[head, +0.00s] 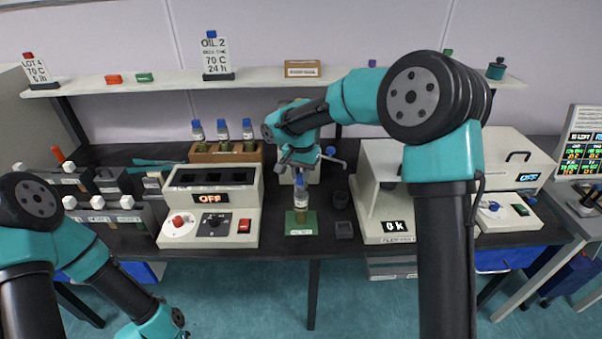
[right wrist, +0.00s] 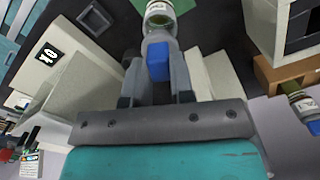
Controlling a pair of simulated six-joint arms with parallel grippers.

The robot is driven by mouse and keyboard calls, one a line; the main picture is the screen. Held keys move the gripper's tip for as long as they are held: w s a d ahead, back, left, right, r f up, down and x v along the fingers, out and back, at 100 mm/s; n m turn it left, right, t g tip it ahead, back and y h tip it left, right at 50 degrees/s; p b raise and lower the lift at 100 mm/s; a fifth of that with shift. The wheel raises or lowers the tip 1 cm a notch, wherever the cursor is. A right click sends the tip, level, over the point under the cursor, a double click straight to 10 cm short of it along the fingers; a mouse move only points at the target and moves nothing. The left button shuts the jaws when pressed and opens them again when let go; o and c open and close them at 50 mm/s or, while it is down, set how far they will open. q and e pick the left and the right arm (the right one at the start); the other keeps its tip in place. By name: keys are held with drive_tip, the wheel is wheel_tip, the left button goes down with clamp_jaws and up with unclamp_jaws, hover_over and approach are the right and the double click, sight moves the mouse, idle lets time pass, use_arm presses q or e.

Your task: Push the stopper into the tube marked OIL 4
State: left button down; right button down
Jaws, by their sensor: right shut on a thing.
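The tube (head: 301,220) stands upright on a small green base (head: 300,229) at the front middle of the bench. Its label is too small to read. The blue stopper (right wrist: 158,62) is between the fingers of my right gripper (right wrist: 157,88), at the top of the tube (right wrist: 160,14) in the right wrist view. My right gripper (head: 297,170) reaches down from above and is shut on the stopper. I cannot tell how deep the stopper sits. My left arm enters at the lower left, with its gripper out of view.
A wooden rack (head: 222,156) with blue-topped tubes stands at the back left. A white unit reading OFF (head: 212,180) is left of the tube and a white machine (head: 385,208) is right. A small dark tray (head: 344,230) lies close by. A shelf (head: 270,78) runs behind.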

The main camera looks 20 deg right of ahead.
drive_tip(key=shift+f, duration=1.75)
drive_tip(key=c, duration=0.9)
unclamp_jaws()
drive_tip(key=shift+r, duration=0.1)
drive_tip(key=shift+r, duration=2.9)
drive_tip(key=shift+f, duration=0.1)
